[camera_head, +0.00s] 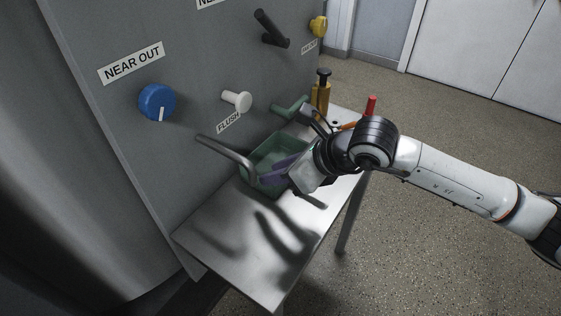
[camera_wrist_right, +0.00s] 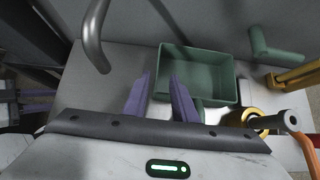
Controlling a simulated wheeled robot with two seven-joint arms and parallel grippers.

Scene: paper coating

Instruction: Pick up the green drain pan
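The green drain pan (camera_head: 252,177) is an open rectangular tray on the metal table, below a bent grey pipe. It also shows in the right wrist view (camera_wrist_right: 205,68), upright and empty as far as I can see. My right gripper (camera_head: 272,172) has purple fingers and comes in from the right, over the pan's near side. In the right wrist view its two fingers (camera_wrist_right: 161,78) stand apart with nothing held between them. They overlap the pan's near left corner; I cannot tell whether they touch it.
The bent grey pipe (camera_head: 226,149) juts from the grey panel (camera_head: 110,110) close to the pan. The table's front (camera_head: 230,250) is clear.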

